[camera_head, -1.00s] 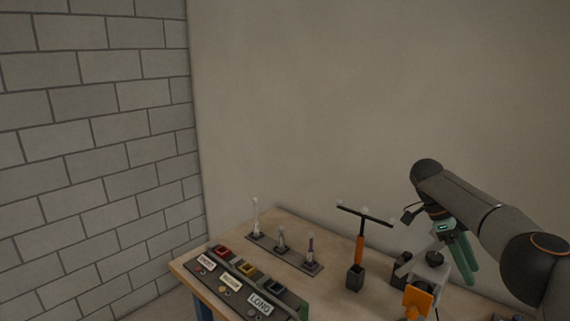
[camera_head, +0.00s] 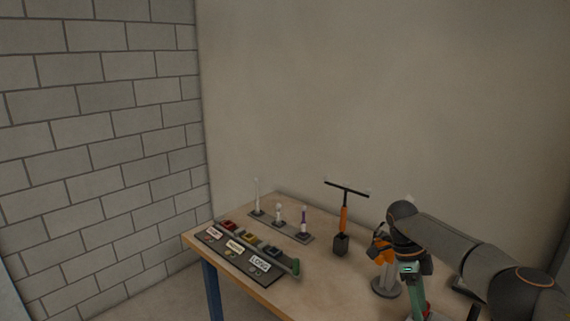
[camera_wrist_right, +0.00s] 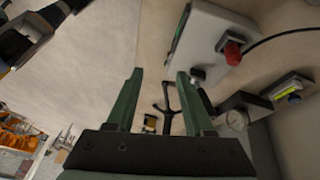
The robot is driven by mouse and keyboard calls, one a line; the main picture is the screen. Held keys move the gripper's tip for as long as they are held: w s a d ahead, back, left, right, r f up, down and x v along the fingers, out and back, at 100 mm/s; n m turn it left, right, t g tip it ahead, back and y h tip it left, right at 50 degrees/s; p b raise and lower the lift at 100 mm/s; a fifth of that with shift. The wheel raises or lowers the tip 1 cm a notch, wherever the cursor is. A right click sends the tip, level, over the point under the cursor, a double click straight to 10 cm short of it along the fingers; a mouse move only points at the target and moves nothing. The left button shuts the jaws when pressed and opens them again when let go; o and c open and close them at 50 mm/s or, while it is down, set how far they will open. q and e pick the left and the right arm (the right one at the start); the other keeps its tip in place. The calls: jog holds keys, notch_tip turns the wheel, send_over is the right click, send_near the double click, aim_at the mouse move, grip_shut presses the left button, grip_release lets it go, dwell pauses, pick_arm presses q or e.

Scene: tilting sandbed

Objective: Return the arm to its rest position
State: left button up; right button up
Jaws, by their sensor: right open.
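My right arm comes in from the right in the head view. Its gripper has green fingers (camera_head: 414,292) and hangs down over the right part of the table (camera_head: 228,277). In the right wrist view the two green fingers (camera_wrist_right: 160,76) stand well apart with nothing held between them. A white box with a red knob (camera_wrist_right: 232,52) lies beyond the right finger.
A T-shaped tool with an orange shaft (camera_head: 343,217) stands left of my arm. A grey round-based stand (camera_head: 386,286) is close beside my gripper. A rack with several slim items (camera_head: 285,228) and a labelled panel (camera_head: 285,274) lie further left.

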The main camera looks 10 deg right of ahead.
jog(key=s+a+f+y, duration=0.25)
jog(key=a+f, duration=0.25)
jog(key=a, duration=0.4)
jog(key=s+a+f+y, duration=0.2)
jog(key=a+f+y, duration=0.25)
jog(key=a, duration=0.55)
jog(key=s+a+f+y, duration=0.25)
jog(key=a+f, duration=0.35)
jog(key=a, duration=0.3)
jog(key=s+a+r+m+t+y, duration=0.25)
jog(key=a+m+y, duration=0.25)
jog(key=a, duration=0.3)
jog(key=s+a+r+m+t+y, duration=0.25)
jog(key=a+m+t+y, duration=0.2)
jog(key=a, duration=0.25)
jog(key=w+d+f+m+t+h, duration=0.2)
jog(key=d+m+t+h, duration=0.7)
jog(key=m, duration=1.3)
jog(key=s+d+f+m+g+h, duration=0.1)
jog(key=s+d+f+m+h, duration=0.1)
jog(key=s+d+f+m, duration=0.3)
jog(key=s+d+f+m+g+h, duration=0.1)
jog(key=s+d+f+m+h, duration=0.2)
jog(key=s+d+f+m, duration=0.2)
jog(key=s+d+m, duration=0.2)
jog(key=s+d, duration=0.2)
jog(key=shift+s+d+f+m+g+h, duration=0.2)
jog(key=shift+s+d+m+g+h, duration=0.1)
jog(key=shift+m+g, duration=0.1)
